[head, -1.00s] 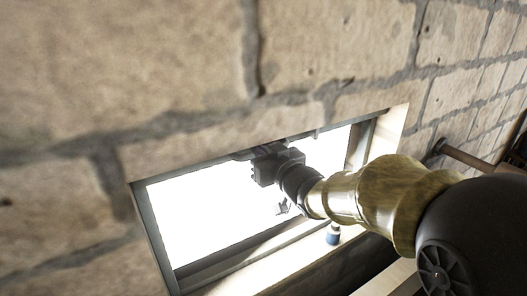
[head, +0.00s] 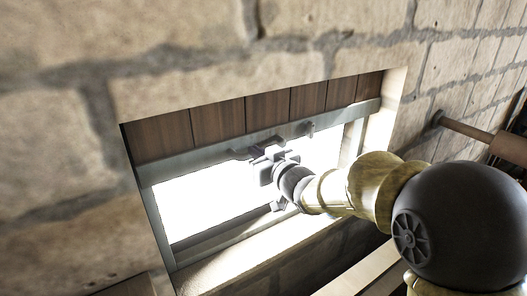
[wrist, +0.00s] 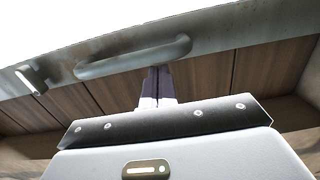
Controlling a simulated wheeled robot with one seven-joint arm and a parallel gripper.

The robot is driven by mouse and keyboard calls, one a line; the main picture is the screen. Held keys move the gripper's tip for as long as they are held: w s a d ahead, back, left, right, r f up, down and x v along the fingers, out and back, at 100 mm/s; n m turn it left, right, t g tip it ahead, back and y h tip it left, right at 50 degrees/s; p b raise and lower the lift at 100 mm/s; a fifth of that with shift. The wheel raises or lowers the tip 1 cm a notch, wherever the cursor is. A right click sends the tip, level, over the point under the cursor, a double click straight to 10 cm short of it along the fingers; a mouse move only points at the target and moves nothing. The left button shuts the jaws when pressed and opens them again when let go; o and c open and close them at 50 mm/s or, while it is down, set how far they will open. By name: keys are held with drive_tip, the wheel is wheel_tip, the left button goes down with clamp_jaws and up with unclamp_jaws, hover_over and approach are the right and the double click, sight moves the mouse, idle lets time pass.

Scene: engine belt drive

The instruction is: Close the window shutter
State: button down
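The window shutter (head: 220,119) is a brown plank panel with a grey metal bottom rail, partly lowered over the upper part of the window opening. Bright light fills the open part below it. In the wrist view, the shutter's planks (wrist: 205,80) show with a grey bar handle (wrist: 130,57) on the rail. My gripper (head: 268,150) is at the rail in the head view. In the wrist view its two fingers (wrist: 157,72) are together, right beside the handle on its plank side. Whether they touch the handle is hard to tell.
A pale stone sill (head: 270,250) runs below the opening. Stone wall (head: 190,40) surrounds the window, and a wooden bar (head: 470,131) sticks out at the right.

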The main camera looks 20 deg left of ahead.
wheel_tip(320, 180, down, 40)
drive_tip(key=b, duration=3.1)
drive_tip(key=shift+w+d+r+b, duration=0.1)
drive_tip(key=shift+d+b, duration=0.05)
drive_tip(key=shift+b, duration=0.15)
drive_tip(key=shift+f, duration=0.2)
drive_tip(key=shift+d, duration=0.2)
drive_tip(key=r+v, duration=0.1)
drive_tip(key=v, duration=0.8)
drive_tip(key=shift+s+d+b, duration=0.2)
drive_tip(key=shift+d+b, duration=0.05)
drive_tip(key=shift+b, duration=0.05)
